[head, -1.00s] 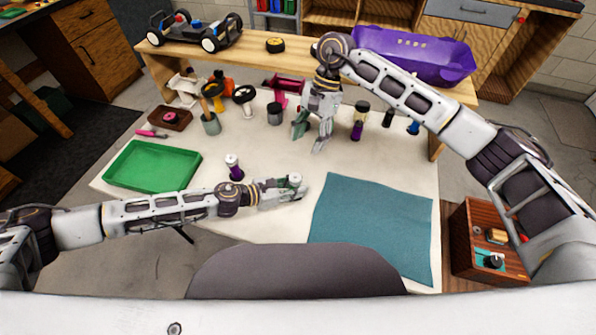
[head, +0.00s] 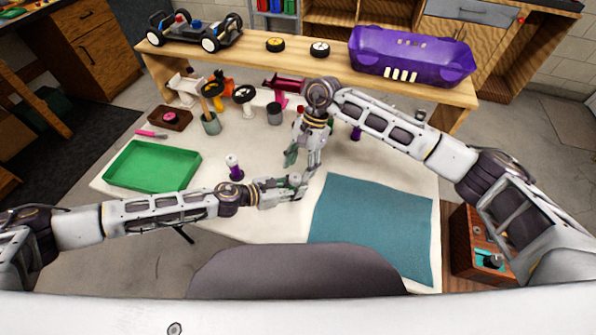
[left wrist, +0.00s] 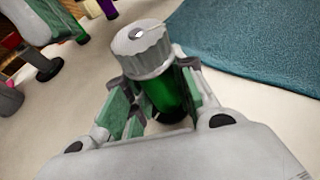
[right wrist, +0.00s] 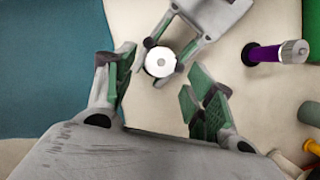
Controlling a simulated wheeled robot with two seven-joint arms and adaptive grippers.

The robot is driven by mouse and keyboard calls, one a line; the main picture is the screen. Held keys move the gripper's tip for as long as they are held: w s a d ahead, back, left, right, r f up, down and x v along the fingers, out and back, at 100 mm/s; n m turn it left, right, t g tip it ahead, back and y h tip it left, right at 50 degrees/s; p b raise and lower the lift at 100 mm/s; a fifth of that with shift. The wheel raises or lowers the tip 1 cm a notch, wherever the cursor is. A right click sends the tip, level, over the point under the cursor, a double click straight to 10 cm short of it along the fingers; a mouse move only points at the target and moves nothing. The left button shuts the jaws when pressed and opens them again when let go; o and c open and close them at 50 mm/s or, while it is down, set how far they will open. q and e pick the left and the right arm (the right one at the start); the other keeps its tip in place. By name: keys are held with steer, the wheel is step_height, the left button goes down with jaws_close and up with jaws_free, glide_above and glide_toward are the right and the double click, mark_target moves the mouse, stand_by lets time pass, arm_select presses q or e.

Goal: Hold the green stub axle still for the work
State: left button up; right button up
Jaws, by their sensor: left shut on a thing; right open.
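The green stub axle (left wrist: 170,98) is a dark green cylinder with a ribbed pale grey cap, upright in the left wrist view. My left gripper (head: 297,185) is shut around its green body, above the pale table between the green tray and the teal mat. In the right wrist view the round cap (right wrist: 160,62) shows from above, with the green body hidden beneath it. My right gripper (head: 302,162) points down close by the left gripper. Its fingers (right wrist: 162,92) are open and empty, spread on either side just short of the cap.
A purple, white-capped piece (head: 235,168) stands left of my grippers. The green tray (head: 152,165) is at left, the teal mat (head: 375,230) at right. Several parts and a grey cup (head: 211,124) stand behind. A raised wooden shelf (head: 300,66) holds a purple body shell (head: 410,55).

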mark_target(295, 179)
steer(key=shift+x, duration=1.2)
steer(key=shift+c, duration=0.4)
steer(key=c, duration=0.9)
steer(key=shift+c, duration=0.2)
